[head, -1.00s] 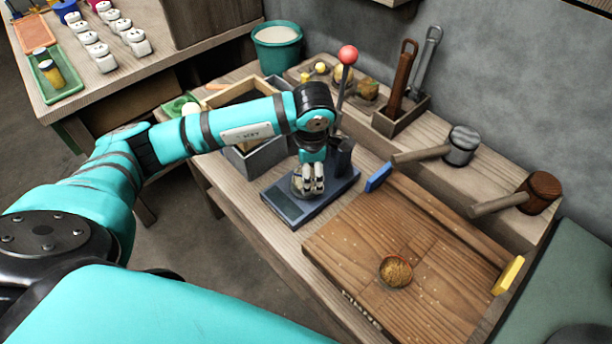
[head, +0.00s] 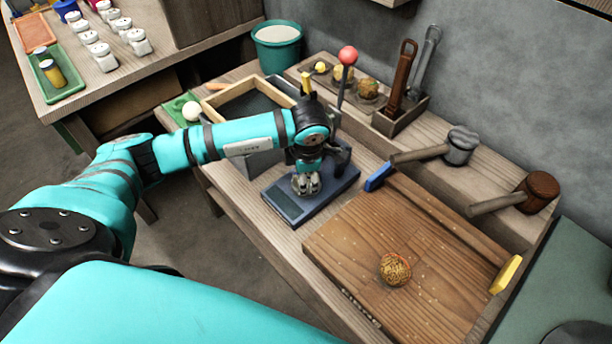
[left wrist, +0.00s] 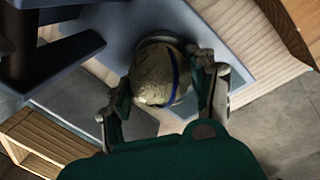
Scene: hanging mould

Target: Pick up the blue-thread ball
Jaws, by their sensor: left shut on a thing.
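The blue-thread ball (left wrist: 152,76) is pale brown with a blue band across it in the left wrist view. It sits between the two fingers of my left gripper (left wrist: 165,92), which is shut on it. In the head view my left gripper (head: 307,184) points down over the blue-grey base plate (head: 285,207) of the lever press, and its fingers mostly hide the ball. I cannot tell whether the ball still touches the plate. My right gripper is not in view.
The press lever with a red knob (head: 348,55) rises just behind my gripper. Another ball (head: 395,268) rests on the wooden board (head: 345,240) at the right. Two mallets (head: 460,145) and a wooden tray (head: 222,97) stand nearby. The board's surface is mostly clear.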

